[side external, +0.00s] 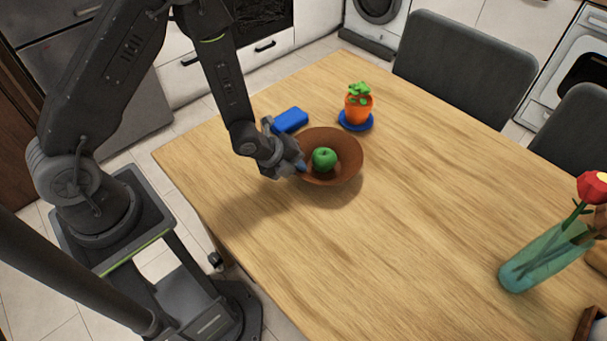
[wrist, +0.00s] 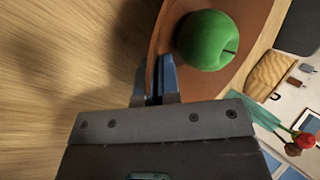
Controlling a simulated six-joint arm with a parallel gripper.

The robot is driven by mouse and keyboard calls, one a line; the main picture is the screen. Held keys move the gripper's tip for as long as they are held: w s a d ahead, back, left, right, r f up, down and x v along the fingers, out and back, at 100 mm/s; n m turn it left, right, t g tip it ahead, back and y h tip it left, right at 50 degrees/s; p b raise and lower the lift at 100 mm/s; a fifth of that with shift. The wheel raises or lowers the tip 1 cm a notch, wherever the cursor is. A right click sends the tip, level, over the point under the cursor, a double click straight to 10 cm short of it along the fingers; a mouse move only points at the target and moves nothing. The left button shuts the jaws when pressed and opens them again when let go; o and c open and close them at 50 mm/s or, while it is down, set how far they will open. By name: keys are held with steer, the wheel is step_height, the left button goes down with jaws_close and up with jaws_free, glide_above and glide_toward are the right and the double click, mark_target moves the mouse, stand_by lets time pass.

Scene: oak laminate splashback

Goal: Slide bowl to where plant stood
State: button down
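The brown bowl (side external: 344,174) is near the table's left side, with a green apple (side external: 324,158) inside it. The bowl (wrist: 205,84) and apple (wrist: 207,40) also show in the wrist view. My gripper (side external: 300,165) is at the bowl's left rim. In the wrist view its fingers (wrist: 154,88) are close together with the rim between them, shut on it. I cannot tell whether the bowl touches the table. The plant (side external: 359,92), in an orange pot, stands on a blue saucer (side external: 356,125) behind the bowl to the right.
A blue block (side external: 291,119) lies just behind the bowl, left of the saucer. A teal glass vase (side external: 545,257) with a red flower stands at the right. The middle of the wooden table (side external: 420,215) is clear. Dark chairs (side external: 450,65) stand along the far edge.

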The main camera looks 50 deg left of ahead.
steer(key=shift+w+a, duration=0.2)
steer(key=shift+a, duration=0.55)
steer(key=shift+w+a, duration=0.25)
steer(key=shift+a, duration=0.45)
steer(key=shift+w+a, duration=0.2)
steer(key=shift+a, duration=0.55)
steer(key=c, duration=1.3)
jaws_free()
steer(key=shift+o, duration=0.2)
steer(key=v, duration=1.3)
steer(key=shift+s+r, duration=0.25)
steer(key=shift+r, duration=0.1)
